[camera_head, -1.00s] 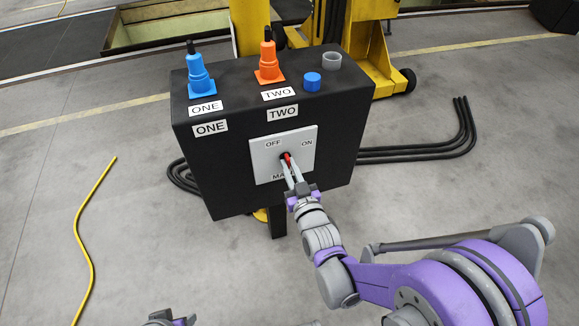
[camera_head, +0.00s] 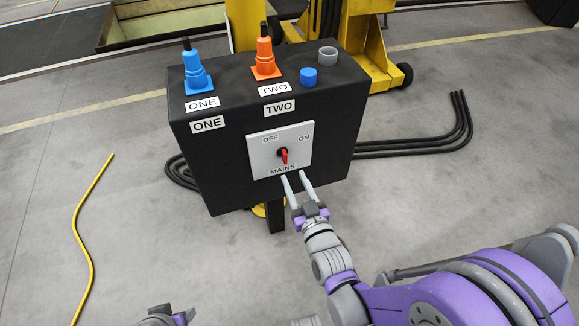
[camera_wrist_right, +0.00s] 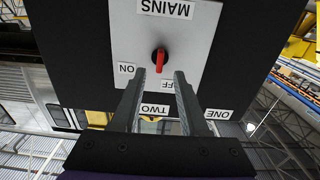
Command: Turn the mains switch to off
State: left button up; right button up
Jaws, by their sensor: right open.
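The mains switch is a red handle (camera_head: 283,155) on a light grey plate (camera_head: 258,165) on the front of a black control box. The plate reads OFF at upper left, ON at upper right and MAINS below. The handle stands close to upright; I cannot tell firmly which label it points to. In the upside-down right wrist view the red handle (camera_wrist_right: 160,57) shows just beyond the fingertips. My right gripper (camera_head: 294,177) is open and empty, below the handle at the plate's lower edge. My left gripper (camera_head: 165,318) shows only partly at the bottom edge; its jaws are unclear.
The black box (camera_head: 225,165) carries a blue plug (camera_head: 197,76), an orange plug (camera_head: 265,62), a blue cap (camera_head: 309,77) and a grey ring (camera_head: 327,56) on top. A yellow cable (camera_head: 82,220) lies left. Black cables (camera_head: 415,148) lie behind right.

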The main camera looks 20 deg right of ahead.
jog(key=s, duration=0.4)
jog(key=shift+f, duration=0.1)
dwell(0.4)
jog(key=s+d+f+g, duration=0.1)
jog(key=s+f+g, duration=0.2)
jog(key=s+g, duration=0.5)
jog(key=s+d+f+g, duration=0.2)
jog(key=s+f+g, duration=0.3)
jog(key=s, duration=0.5)
pick_arm(q)
notch_tip(320, 180, up, 24)
jog(key=w+t+p, duration=0.1)
jog(key=p, duration=2)
jog(key=shift+w+r, duration=0.15)
jog(key=shift+w, duration=0.05)
pick_arm(e)
notch_tip(320, 180, up, 25)
jog(key=w, duration=0.2)
jog(key=shift+a+r+m+h, duration=0.15)
jog(key=shift+a+m+h, duration=0.1)
jog(key=shift+m+h, duration=0.05)
